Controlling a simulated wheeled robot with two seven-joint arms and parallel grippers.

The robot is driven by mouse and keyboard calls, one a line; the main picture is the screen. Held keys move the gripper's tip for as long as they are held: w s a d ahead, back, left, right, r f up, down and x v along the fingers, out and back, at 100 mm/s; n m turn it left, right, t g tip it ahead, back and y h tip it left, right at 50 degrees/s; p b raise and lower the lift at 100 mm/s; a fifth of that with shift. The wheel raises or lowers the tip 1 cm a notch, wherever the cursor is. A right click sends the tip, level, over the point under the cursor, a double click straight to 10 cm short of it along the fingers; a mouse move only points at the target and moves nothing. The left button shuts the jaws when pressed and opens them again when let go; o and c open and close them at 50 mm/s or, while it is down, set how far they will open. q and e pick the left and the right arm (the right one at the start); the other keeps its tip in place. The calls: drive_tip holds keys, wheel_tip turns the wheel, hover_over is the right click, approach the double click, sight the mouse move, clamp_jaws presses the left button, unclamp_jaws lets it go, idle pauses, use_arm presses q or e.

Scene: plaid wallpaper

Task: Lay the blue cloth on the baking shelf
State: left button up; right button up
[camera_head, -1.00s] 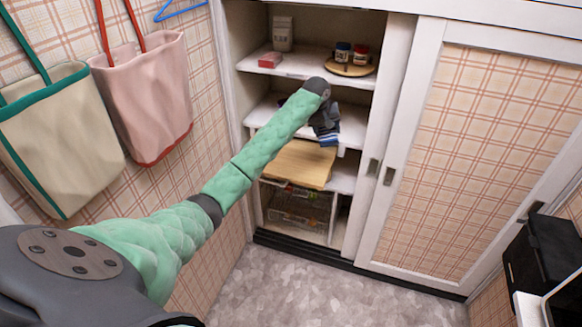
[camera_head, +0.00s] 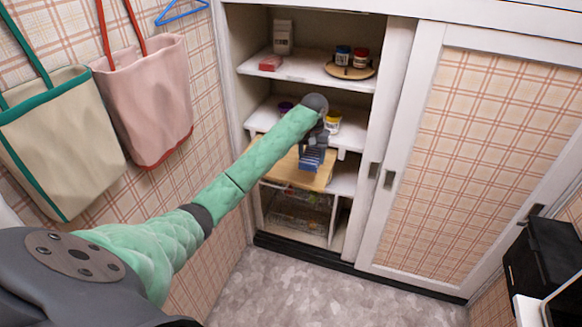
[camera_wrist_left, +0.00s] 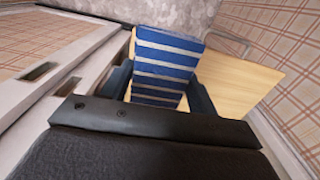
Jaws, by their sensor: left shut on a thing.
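The blue cloth (camera_head: 311,159) has white stripes and hangs at the end of my left gripper (camera_head: 313,148). In the left wrist view the cloth (camera_wrist_left: 166,65) sits between the two fingers of my left gripper (camera_wrist_left: 160,88), which is shut on it. The cloth appears over a light wooden board (camera_head: 285,166) that juts out of the cupboard below the middle shelf. The board also shows in the left wrist view (camera_wrist_left: 235,85). I cannot tell whether the cloth touches the board. Which level is the baking shelf is not marked. My right gripper is out of view.
The middle shelf (camera_head: 265,115) holds a purple item (camera_head: 286,107) and a yellow-and-white item (camera_head: 333,123). The upper shelf (camera_head: 300,70) holds jars on a round wooden board (camera_head: 347,70). A sliding door (camera_head: 465,150) closes the right side. Bags (camera_head: 150,100) hang at left.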

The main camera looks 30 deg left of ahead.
use_arm(q)
drive_tip(key=p, duration=0.4)
hover_over(291, 170)
drive_tip(key=f, duration=0.5)
drive_tip(key=shift+s+d+f, duration=0.1)
drive_tip(key=shift+d+f, duration=0.3)
drive_tip(key=shift+a+f, duration=0.4)
drive_tip(key=shift+a, duration=0.05)
wheel_tip(291, 170, down, 3)
drive_tip(key=p, duration=0.3)
drive_tip(key=shift+f, duration=0.2)
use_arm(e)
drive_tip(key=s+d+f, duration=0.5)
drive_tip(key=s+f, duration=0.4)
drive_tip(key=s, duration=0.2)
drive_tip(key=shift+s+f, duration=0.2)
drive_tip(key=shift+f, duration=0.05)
use_arm(q)
drive_tip(key=shift+f, duration=0.15)
drive_tip(key=o, duration=0.9)
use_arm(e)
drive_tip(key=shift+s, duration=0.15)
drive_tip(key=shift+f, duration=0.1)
